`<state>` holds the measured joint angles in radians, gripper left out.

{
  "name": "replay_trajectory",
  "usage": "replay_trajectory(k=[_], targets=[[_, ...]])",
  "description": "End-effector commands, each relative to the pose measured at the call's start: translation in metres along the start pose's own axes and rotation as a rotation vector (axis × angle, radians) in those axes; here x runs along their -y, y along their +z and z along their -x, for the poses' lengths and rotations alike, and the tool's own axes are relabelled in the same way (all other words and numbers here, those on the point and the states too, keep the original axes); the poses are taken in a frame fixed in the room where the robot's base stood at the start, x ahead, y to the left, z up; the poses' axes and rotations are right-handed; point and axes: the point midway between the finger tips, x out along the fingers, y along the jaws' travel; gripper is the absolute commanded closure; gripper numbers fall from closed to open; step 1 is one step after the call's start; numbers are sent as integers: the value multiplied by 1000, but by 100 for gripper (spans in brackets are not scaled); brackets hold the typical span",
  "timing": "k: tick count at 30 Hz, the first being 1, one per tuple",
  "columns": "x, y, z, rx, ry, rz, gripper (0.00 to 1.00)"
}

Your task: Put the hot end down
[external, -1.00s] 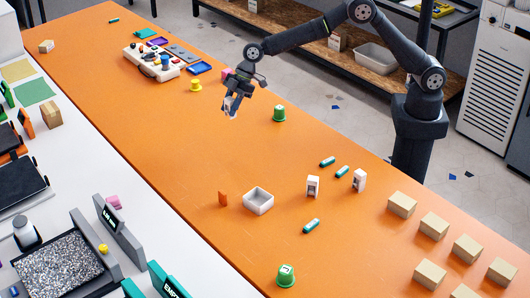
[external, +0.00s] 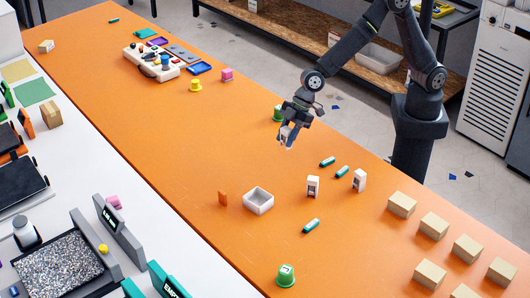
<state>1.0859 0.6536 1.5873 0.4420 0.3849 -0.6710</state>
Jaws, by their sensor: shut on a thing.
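My gripper (external: 290,128) points down above the orange table, shut on a small white-and-grey block, the hot end (external: 285,139). The hot end is held in the air, partly covered by the fingers. A green knobbed piece (external: 277,114) stands just behind the gripper, partly hidden by it. Two similar white-and-grey blocks stand upright on the table to the front right, one nearer (external: 313,186) and one farther right (external: 359,180).
A white open bin (external: 258,201) and an orange piece (external: 223,199) stand at the front. Several teal cylinders (external: 311,226) lie near the blocks. Several tan boxes (external: 401,205) fill the right. A control box (external: 152,62) stands at the back. The orange table's middle-left is clear.

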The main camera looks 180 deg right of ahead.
Motion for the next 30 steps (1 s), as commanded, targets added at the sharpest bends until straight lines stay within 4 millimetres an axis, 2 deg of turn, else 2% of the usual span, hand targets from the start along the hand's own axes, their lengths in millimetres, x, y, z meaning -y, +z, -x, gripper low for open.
replay_trajectory(k=[3,9,14,21,30], targets=[[23,-5,-25,2,-3,5,91],[47,-12,-51,1,-1,3,91],[52,-12,-60,-1,0,0,91],[52,5,-88,-1,-1,-1,91],[52,7,-90,-3,0,0,91]])
